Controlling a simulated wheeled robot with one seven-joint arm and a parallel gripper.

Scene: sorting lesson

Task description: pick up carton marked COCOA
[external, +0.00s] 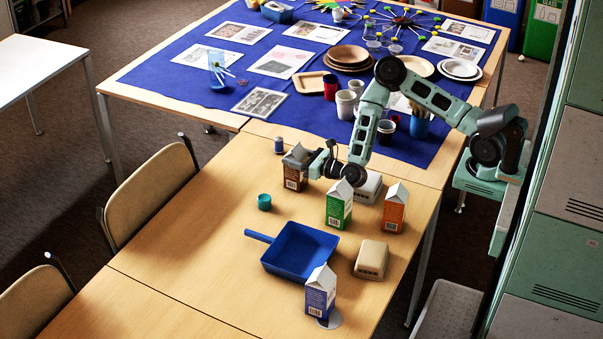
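A brown carton (292,170) with a gable top is upright on the wooden table, left of my gripper (310,163). The fingers are at the carton's right side, and the carton and the wrist hide part of them. I cannot tell whether they touch it or are closed on it. A green carton (338,206), an orange carton (394,210) and a blue carton (320,294) also stand on the table. The lettering on all of them is too small to read, so I cannot confirm which is marked COCOA.
A blue dustpan-like tray (299,250) lies mid-table, with a beige box (371,260) to its right. Another pale box (369,188) is behind the green carton. A teal cup (264,202) and a small blue jar (279,145) stand left. The table's front left is clear.

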